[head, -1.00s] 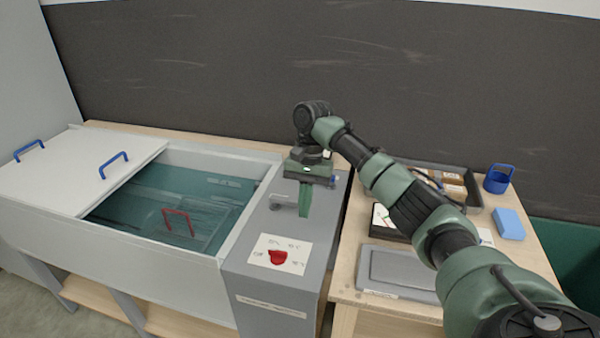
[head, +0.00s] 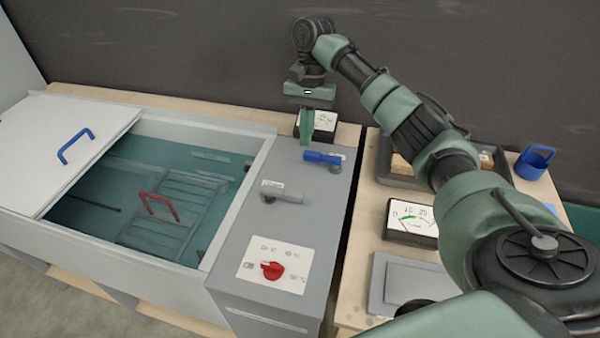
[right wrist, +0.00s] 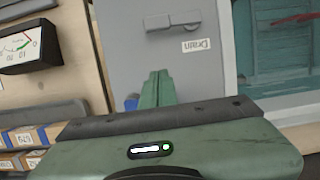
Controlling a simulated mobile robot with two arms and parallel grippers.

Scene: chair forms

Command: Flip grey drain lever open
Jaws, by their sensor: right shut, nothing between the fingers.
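The grey drain lever (head: 286,194) lies crosswise on the grey control panel, beside a white label reading "Drain" in the right wrist view. It also shows near the top of the right wrist view (right wrist: 172,21). My right gripper (head: 305,137) is shut and empty, pointing down over the back of the panel, behind the grey lever and apart from it. Its green fingers (right wrist: 158,82) stand side by side in the right wrist view. A blue lever (head: 322,157) sits just in front of the fingers in the head view. My left gripper is out of view.
The water tank (head: 237,205) with a red-handled rack (head: 160,205) lies left of the panel. A red knob (head: 271,270) is at the panel's front. A gauge (head: 322,121) stands behind the gripper. My right arm passes over the side table (head: 365,225).

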